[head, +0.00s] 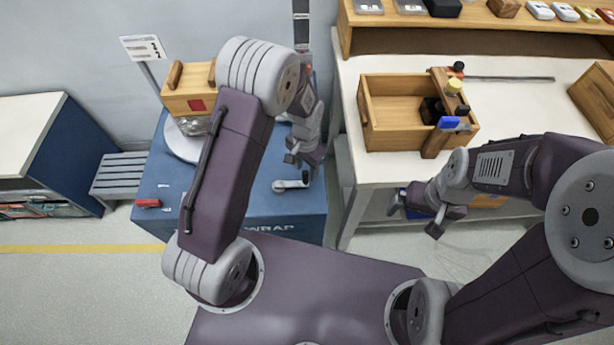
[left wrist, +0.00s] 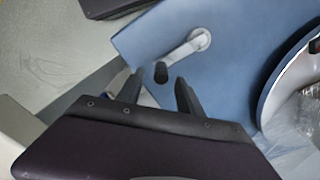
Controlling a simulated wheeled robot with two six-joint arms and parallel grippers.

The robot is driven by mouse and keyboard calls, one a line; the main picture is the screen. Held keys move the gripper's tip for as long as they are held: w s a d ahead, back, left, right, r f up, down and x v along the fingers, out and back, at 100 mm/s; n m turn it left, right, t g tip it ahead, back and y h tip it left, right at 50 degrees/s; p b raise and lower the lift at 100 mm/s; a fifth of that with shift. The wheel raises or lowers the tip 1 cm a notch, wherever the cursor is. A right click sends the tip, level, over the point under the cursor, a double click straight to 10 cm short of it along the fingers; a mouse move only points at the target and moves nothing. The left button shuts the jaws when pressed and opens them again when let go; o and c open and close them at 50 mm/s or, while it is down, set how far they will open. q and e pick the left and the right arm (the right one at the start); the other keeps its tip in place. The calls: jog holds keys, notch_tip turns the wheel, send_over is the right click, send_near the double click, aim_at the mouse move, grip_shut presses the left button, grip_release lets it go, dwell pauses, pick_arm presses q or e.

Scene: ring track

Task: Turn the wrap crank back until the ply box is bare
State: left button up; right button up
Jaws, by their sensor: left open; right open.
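The ply box (head: 190,98) stands on a round turntable (head: 178,143) on the blue wrap station. Clear film (head: 196,125) shows around its lower part; my left arm hides its right side. The wrap crank (head: 291,184) is on the station's top. In the left wrist view the crank's pale arm (left wrist: 184,49) runs from its round hub to a black knob (left wrist: 161,72). My left gripper (head: 301,164) is open above the crank, its fingertips either side of the knob in the left wrist view (left wrist: 160,90). My right gripper (head: 413,219) is open and empty, right of the station.
A red object (head: 148,203) lies at the station's left edge. A sign (head: 144,48) stands behind the box. To the right is a white bench (head: 352,130) with a wooden tray (head: 390,87) and a shelf above. Open floor (head: 80,275) lies left of my base.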

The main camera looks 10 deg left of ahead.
pick_arm(q)
notch_tip(320, 180, down, 4)
jog(key=shift+s+a+f, duration=0.15)
jog(key=shift+f, duration=0.35)
grip_shut()
dwell(1.1)
